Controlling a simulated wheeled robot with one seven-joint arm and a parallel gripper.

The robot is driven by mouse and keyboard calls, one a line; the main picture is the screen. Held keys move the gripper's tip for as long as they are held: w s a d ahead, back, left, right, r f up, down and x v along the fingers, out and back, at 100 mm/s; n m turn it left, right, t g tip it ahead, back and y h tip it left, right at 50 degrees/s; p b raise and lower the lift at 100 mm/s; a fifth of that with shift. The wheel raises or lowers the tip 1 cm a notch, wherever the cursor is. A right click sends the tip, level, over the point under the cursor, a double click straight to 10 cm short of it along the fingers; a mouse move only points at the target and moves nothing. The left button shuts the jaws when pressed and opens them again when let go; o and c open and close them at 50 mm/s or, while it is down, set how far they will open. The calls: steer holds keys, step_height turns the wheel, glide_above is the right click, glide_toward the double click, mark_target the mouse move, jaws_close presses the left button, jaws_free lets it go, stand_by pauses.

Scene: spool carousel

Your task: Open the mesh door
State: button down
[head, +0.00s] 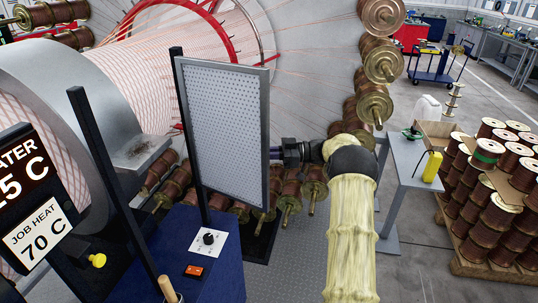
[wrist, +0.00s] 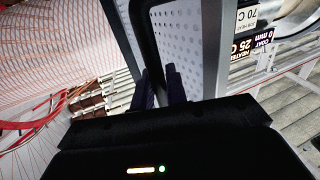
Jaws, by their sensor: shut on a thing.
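The mesh door (head: 225,125) is a grey perforated panel in a metal frame, upright beside a black post (head: 190,130) on its left. My gripper (head: 276,154) is at the door's right edge, about mid-height, shut on the door's handle. In the wrist view, the dark fingers of my gripper (wrist: 160,88) close around the black handle (wrist: 147,45), with the perforated door panel (wrist: 180,40) behind and beside it. The fingertips' contact is partly dark and hard to make out. I cannot tell how far the door stands open.
A blue control box (head: 215,265) with a knob and red switch stands in front of the door. Another black post (head: 115,185) is at left. Copper spools (head: 375,105) hang beyond the door. A small grey table (head: 410,165) and stacked spools (head: 490,200) stand at right.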

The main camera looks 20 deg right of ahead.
steer(key=shift+w+d+n+g, duration=0.3)
steer(key=shift+w+n+g, duration=0.25)
steer(key=shift+w, duration=0.2)
steer(key=shift+d+r, duration=0.1)
steer(key=shift+d, duration=0.05)
steer(key=c, duration=1.5)
jaws_free()
steer(key=shift+w, duration=0.15)
steer(key=shift+b+v, duration=1.65)
steer(key=shift+v, duration=4.35)
steer(key=shift+f, duration=0.25)
